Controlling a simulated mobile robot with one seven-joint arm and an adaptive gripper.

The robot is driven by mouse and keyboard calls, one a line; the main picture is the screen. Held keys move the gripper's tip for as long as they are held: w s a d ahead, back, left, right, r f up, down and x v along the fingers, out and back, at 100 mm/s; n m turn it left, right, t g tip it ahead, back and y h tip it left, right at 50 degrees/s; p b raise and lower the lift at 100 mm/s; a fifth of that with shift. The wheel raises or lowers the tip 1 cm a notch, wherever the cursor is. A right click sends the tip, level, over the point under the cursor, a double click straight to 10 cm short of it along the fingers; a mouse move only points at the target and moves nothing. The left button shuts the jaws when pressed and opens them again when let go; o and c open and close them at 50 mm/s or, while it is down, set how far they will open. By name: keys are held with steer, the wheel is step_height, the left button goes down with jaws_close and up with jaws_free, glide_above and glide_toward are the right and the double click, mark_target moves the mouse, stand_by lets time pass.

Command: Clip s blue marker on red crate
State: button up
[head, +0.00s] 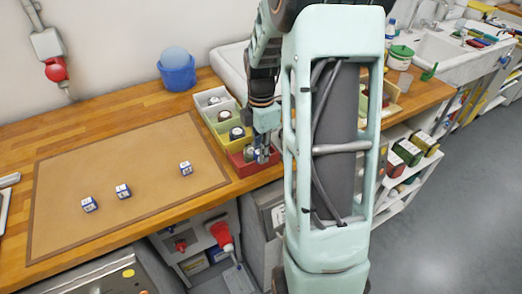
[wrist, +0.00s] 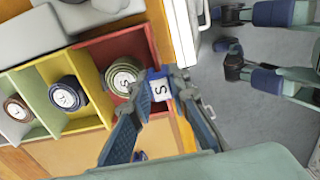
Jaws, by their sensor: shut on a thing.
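My gripper (head: 262,156) is at the near end of the crate row. In the wrist view my gripper (wrist: 160,90) is shut on a blue marker (wrist: 160,86) with a white face lettered S. The marker is at the outer wall of the red crate (wrist: 138,42). I cannot tell whether it is seated on the rim or just beside it. The red crate (head: 241,166) holds an olive roll (wrist: 121,74). In the head view my fingers largely hide the held marker.
Three blue-and-white markers (head: 89,204), (head: 123,191), (head: 185,168) lie on the brown mat (head: 130,225). Yellow (wrist: 92,118), green (wrist: 48,128) and grey crates with rolls adjoin the red one. A blue bucket (head: 177,74) stands behind. Shelves are below the table edge.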

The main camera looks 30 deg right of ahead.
steer(key=shift+f+b, duration=0.4)
steer(key=shift+f, duration=0.3)
stand_by(0.3)
steer(key=o, duration=1.2)
steer(key=shift+r, duration=0.15)
steer(key=shift+r+p, duration=2.8)
steer(key=shift+r, duration=0.65)
steer(key=shift+w, duration=0.1)
